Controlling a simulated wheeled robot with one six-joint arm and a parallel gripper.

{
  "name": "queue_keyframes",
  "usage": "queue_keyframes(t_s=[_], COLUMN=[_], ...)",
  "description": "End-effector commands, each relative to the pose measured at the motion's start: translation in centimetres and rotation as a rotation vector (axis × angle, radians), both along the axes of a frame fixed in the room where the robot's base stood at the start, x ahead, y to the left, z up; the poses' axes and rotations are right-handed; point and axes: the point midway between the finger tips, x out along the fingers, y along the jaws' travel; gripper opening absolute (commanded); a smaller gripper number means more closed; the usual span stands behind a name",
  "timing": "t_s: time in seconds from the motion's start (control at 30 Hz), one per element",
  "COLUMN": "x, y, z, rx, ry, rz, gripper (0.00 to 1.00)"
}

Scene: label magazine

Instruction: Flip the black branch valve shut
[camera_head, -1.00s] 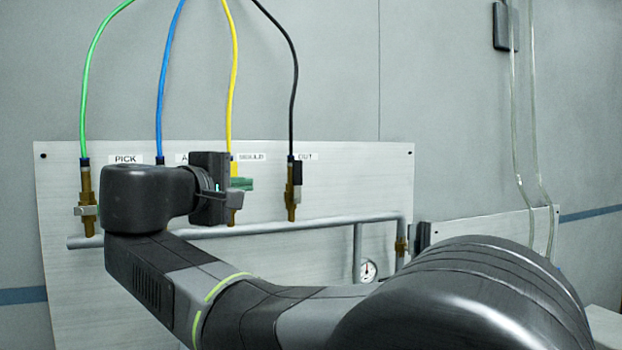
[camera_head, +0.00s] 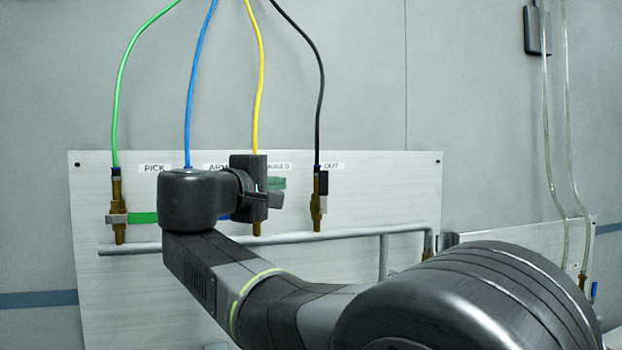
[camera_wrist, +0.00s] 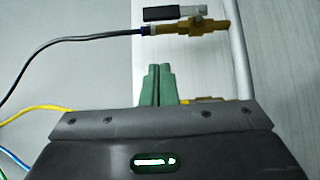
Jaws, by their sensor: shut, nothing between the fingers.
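The black branch valve (camera_head: 317,205) is a brass body under the black hose, below the OUT label. Its black lever (camera_head: 324,183) points up, alongside the body. In the wrist view, the valve (camera_wrist: 195,30) lies across the top, with its black lever (camera_wrist: 160,14) parallel to it and apart from my fingers. My gripper (camera_head: 277,184) is left of this valve, in front of the yellow branch. Its green fingers (camera_wrist: 157,85) are closed together and empty, pointing toward the panel side. My gripper partly hides the yellow valve (camera_head: 257,229).
The green branch valve (camera_head: 118,207) has its green lever (camera_head: 143,218) sideways. The blue lever (camera_head: 224,217) shows partly behind my wrist. A grey header pipe (camera_head: 340,233) runs below the valves. Hoses hang above. Room right of the black valve is clear.

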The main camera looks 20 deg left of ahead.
Motion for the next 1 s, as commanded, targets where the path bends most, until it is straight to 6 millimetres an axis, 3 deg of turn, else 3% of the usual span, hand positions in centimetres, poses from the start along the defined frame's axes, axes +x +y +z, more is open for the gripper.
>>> queue_keyframes(t_s=[0.23, 0.4, 0.63, 1.0], x=[4.7, 6.2, 7.2, 7.3], y=[-0.8, -2.6, -3.8, -3.9], z=[0.2, 0.2, 0.1, 0.0], rx=[-0.001, 0.0, 0.0, 0.0], ry=[0.001, 0.001, 0.0, 0.0], rz=[-0.006, -0.004, -0.001, 0.0], gripper=[0.0, 0.0, 0.0, 0.0])
